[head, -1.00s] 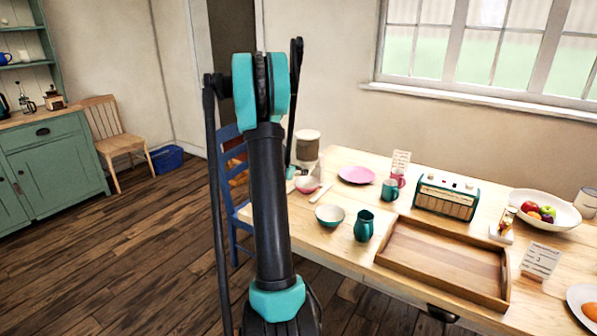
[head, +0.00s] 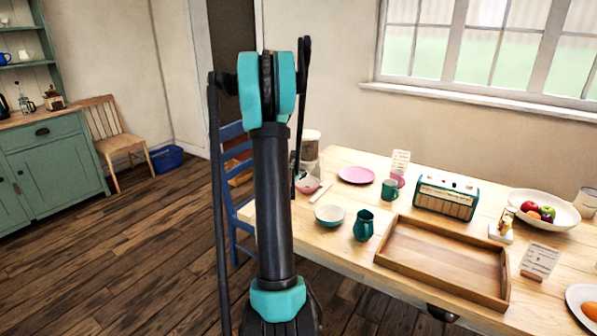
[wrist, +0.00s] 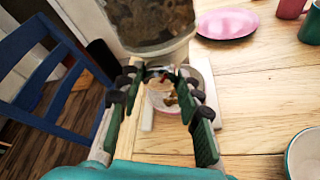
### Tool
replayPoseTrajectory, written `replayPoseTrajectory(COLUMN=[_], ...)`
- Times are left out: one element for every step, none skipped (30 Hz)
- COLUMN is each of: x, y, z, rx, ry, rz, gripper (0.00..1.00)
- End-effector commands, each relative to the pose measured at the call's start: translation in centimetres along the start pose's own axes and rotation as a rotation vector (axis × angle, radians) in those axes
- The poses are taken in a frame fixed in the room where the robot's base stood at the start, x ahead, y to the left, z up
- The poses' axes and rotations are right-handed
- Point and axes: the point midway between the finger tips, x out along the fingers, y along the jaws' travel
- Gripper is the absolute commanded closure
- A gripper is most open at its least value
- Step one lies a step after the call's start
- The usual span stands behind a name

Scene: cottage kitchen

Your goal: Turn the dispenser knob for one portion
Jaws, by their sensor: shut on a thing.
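The dispenser (wrist: 150,22) has a clear hopper holding brown pieces and fills the top middle of the wrist view. In the head view the dispenser (head: 310,140) stands at the table's far left corner, partly behind my arm. My gripper (wrist: 160,76) is at the dispenser's front, just below the hopper. Its dark green fingers are shut on the knob (wrist: 158,71), which is mostly hidden between the fingertips. A pink bowl (wrist: 157,108) sits below, seen between the fingers, with some brown bits showing in it. The bowl also shows in the head view (head: 308,187).
A blue chair (wrist: 35,75) stands close at the left of the dispenser. A pink plate (wrist: 228,22), a teal-and-white bowl (head: 329,214), a teal jug (head: 363,226) and a wooden tray (head: 440,292) are on the table (head: 345,260) to the right.

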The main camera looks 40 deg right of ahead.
Motion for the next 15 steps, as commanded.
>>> replayPoseTrajectory(x=[-0.02, -0.02, -0.02, -0.03, -0.03, -0.02, -0.02, -0.02, -0.02, -0.02, -0.02, -0.01, -0.01, -0.01, -0.01], y=[0.02, 0.02, 0.02, 0.03, 0.03, 0.03, 0.02, 0.02, 0.02, 0.02, 0.02, 0.02, 0.01, 0.01, 0.01], z=[-0.07, -0.07, -0.07, -0.07, -0.07, -0.07, -0.06, -0.06, -0.05, -0.05, -0.05, -0.04, -0.04, -0.04, -0.03], rx=[0.0, 0.0, 0.0, -0.001, -0.001, -0.001, -0.001, -0.001, -0.002, -0.002, -0.002, -0.002, -0.002, -0.002, -0.002], ry=[0.001, 0.001, 0.001, 0.001, 0.001, 0.001, 0.001, 0.001, 0.001, 0.001, 0.001, 0.001, 0.001, 0.001, 0.001], rz=[0.0, 0.0, 0.0, 0.0, 0.0, 0.0, -0.001, -0.001, -0.001, -0.001, -0.001, -0.001, -0.001, -0.001, -0.001], gripper=[0.94, 0.94, 0.64, 0.61, 0.57, 0.52, 0.48, 0.44, 0.44, 0.44, 0.44, 0.44, 0.44, 0.44, 0.44])
